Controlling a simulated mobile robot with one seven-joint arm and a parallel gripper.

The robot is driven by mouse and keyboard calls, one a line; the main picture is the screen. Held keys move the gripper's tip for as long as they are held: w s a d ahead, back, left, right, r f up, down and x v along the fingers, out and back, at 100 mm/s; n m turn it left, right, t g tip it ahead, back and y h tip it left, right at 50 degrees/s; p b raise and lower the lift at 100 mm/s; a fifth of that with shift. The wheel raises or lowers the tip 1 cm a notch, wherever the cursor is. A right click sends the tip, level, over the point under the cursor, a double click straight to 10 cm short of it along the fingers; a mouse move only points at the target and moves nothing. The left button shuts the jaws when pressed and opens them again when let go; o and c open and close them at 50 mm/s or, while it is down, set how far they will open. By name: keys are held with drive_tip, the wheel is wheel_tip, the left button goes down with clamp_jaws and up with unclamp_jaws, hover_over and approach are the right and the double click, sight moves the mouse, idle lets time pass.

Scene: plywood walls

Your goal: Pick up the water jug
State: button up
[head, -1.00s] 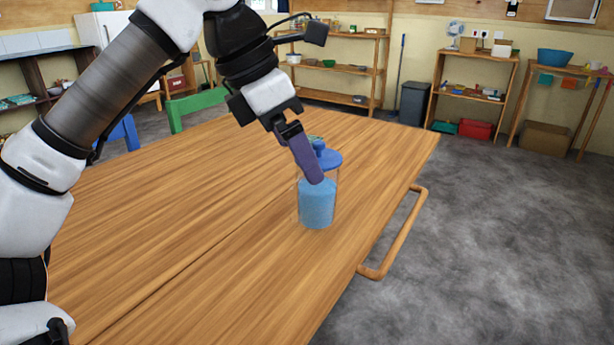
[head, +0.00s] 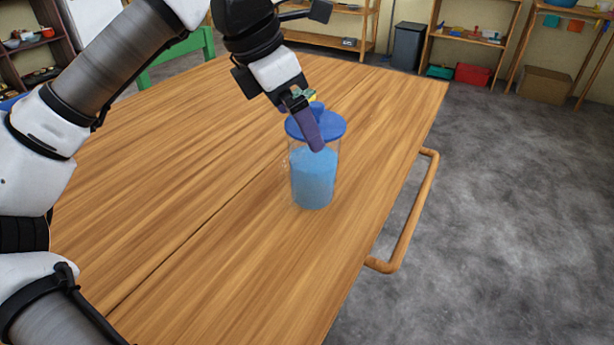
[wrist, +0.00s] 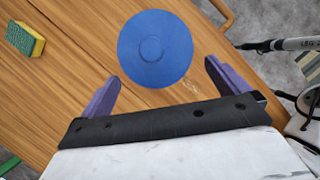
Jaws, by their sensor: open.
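The water jug (head: 313,182) is a clear, upright container with blue water and a round blue lid (head: 331,127). It stands on the wooden table near its right edge. In the wrist view its blue lid (wrist: 155,50) shows from above, just beyond the fingertips and roughly between them. My gripper (head: 308,130) is open and empty, with purple fingers. In the head view the near finger overlaps the lid and the upper jug. The wrist view shows both fingers (wrist: 163,72) spread to either side of the lid. Whether they touch the jug cannot be told.
The wooden table (head: 190,190) is largely clear. A yellow and green sponge (wrist: 25,38) lies on it left of the jug in the wrist view. A wooden rail (head: 407,225) sticks out from the table's right side. Green chair (head: 182,58) stands behind; grey floor lies right.

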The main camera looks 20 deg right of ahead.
sight(306, 173)
drive_tip(key=b+x, duration=0.1)
drive_tip(key=x, duration=0.5)
drive_tip(key=shift+w+a+f, duration=0.1)
drive_tip(key=shift+w, duration=0.05)
drive_tip(key=shift+c, duration=0.3)
drive_tip(key=c, duration=1.9)
